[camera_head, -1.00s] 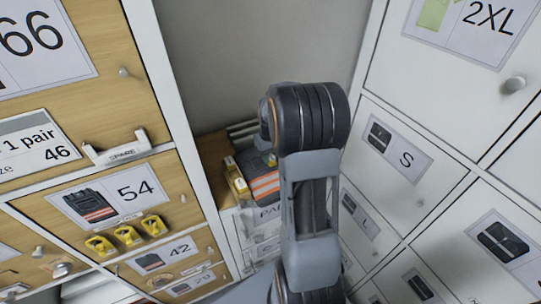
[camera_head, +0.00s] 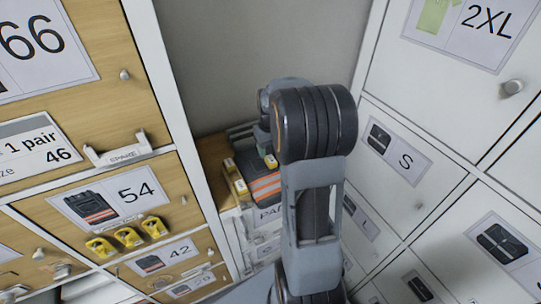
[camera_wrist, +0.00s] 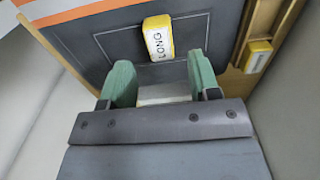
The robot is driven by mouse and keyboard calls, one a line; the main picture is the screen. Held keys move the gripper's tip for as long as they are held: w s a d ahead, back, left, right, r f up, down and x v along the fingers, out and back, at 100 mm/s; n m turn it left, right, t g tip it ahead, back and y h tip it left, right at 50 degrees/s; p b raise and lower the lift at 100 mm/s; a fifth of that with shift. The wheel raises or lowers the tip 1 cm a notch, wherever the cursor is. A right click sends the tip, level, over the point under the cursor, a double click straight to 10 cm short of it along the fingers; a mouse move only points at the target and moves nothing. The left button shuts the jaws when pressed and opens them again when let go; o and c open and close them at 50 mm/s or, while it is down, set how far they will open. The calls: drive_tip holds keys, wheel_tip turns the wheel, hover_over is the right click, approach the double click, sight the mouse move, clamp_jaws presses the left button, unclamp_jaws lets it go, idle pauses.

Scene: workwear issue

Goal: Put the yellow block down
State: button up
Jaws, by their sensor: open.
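A yellow block (camera_wrist: 158,38) with a white face marked LONG lies on a dark folded garment (camera_wrist: 100,42) with an orange stripe. In the head view the garment (camera_head: 262,178) sits on a wooden shelf, and a small yellow patch of the block (camera_head: 270,161) shows at its far edge. My gripper (camera_wrist: 162,80) is open in the wrist view, its two green fingers apart. The block is beyond the fingertips, apart from them.
Another yellow block (camera_wrist: 258,55) is at the right in the wrist view. Yellow pieces (camera_head: 236,180) stand left of the garment. Wooden drawers (camera_head: 130,195) with yellow tags line the left, white lockers (camera_head: 420,170) the right. A bare wall (camera_head: 260,60) is behind.

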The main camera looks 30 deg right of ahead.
sight(271, 159)
wheel_tip(271, 159, up, 7)
drive_tip(key=s+a+n+t, duration=0.1)
drive_tip(key=s+a+t, duration=0.2)
drive_tip(key=s+a, duration=1.1)
drive_tip(key=a, duration=0.4)
drive_tip(key=shift+f+n, duration=0.3)
drive_tip(key=shift+p, duration=0.3)
drive_tip(key=shift+t, duration=0.3)
wheel_tip(271, 159, up, 6)
drive_tip(key=p, duration=0.4)
drive_tip(key=shift+f+p, duration=0.15)
drive_tip(key=shift+p, duration=0.2)
